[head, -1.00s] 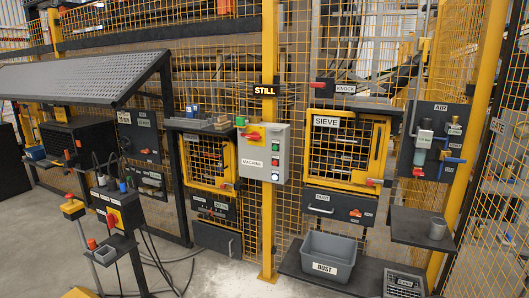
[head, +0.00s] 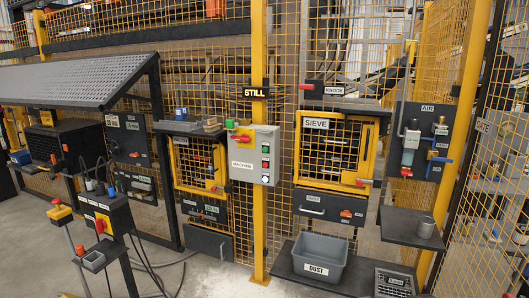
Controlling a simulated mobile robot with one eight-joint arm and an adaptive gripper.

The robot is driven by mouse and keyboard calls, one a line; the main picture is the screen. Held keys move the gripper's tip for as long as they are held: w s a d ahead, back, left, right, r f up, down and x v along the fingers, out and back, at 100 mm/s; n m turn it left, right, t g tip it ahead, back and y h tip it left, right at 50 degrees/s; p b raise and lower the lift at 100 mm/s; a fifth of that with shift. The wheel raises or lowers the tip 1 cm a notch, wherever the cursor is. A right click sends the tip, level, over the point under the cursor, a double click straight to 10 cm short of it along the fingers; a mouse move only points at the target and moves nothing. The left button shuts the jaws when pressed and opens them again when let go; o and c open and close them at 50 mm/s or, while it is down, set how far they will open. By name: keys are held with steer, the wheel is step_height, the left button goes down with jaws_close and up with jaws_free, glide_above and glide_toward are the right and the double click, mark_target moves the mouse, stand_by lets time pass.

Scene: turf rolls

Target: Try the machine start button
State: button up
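The grey machine control box (head: 254,155), labelled MACHINE, is fixed to the yellow post in the middle of the head view. A red rotary switch on a yellow plate (head: 241,138) sits at its upper left. A sign reading STILL (head: 256,92) is on the post above the box. My gripper is not in view.
Yellow mesh fencing runs behind. A SIEVE door (head: 316,124) is right of the box, above a grey DUST bin (head: 319,258) on a dark shelf. A pedestal box (head: 104,213) stands at front left with cables on the floor. Bare floor (head: 215,278) shows before the post.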

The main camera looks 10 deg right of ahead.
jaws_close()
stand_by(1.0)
